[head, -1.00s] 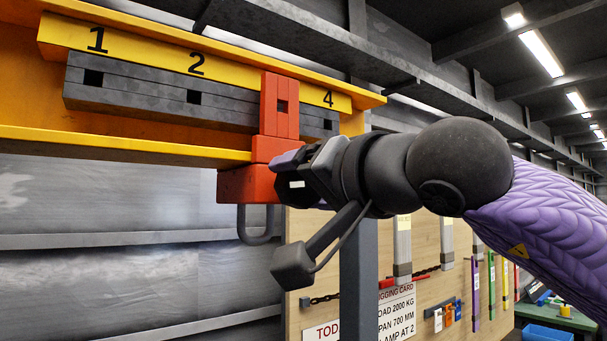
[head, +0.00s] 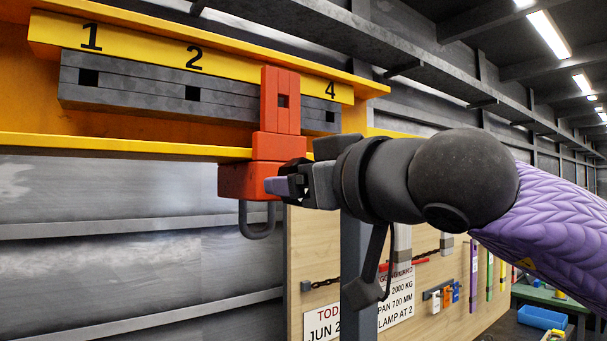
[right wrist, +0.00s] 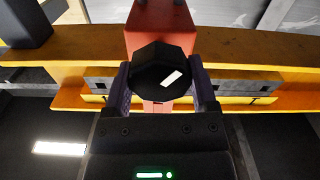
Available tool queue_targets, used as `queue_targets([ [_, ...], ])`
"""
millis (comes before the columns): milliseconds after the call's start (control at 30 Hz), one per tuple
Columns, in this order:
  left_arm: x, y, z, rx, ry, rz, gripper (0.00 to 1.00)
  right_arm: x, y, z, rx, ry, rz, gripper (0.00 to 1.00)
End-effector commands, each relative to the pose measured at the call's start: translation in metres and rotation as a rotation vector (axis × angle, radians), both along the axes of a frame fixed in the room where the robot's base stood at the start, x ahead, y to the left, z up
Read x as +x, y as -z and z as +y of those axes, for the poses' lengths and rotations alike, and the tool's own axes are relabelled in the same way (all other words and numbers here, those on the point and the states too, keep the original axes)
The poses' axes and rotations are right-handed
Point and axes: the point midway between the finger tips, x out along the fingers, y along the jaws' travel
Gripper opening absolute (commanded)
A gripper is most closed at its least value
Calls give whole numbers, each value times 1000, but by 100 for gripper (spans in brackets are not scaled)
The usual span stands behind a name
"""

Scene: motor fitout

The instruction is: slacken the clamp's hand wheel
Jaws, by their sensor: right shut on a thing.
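The red clamp (head: 246,181) sits on the yellow beam (head: 120,143), its upright arm (head: 268,100) covering the place between numbers 2 and 4. A grey hook (head: 260,229) hangs below it. In the right wrist view, the dark, many-sided hand wheel (right wrist: 152,66) with a slanted white mark stands in front of the red clamp (right wrist: 160,20). My right gripper (head: 283,186) reaches in from the right. Its purple fingers (right wrist: 160,84) are shut on opposite sides of the wheel. In the head view, the gripper mostly hides the wheel. My left gripper is not in view.
A grey slotted bar (head: 150,90) runs along the beam under the numbers. A grey post (head: 356,270) and a pegboard (head: 315,250) with hanging tools and a text card (head: 395,300) stand below right. A blue bin (head: 541,317) is farther right.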

Motion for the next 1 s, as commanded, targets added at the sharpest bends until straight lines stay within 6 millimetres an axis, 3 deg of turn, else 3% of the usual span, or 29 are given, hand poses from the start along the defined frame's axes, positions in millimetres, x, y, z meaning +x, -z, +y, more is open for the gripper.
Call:
queue_targets([
  [800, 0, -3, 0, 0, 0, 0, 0, 1, 4, 1, -90, 0, -53, 15],
  [833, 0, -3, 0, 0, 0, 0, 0, 1, 4, 1, -90, 0, -53, 80],
  [933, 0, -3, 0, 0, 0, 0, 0, 1, 3, 1, -88, 0, -55, 100],
  [1000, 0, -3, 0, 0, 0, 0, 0, 0, 2, 0, -88, 0, -56, 100],
])
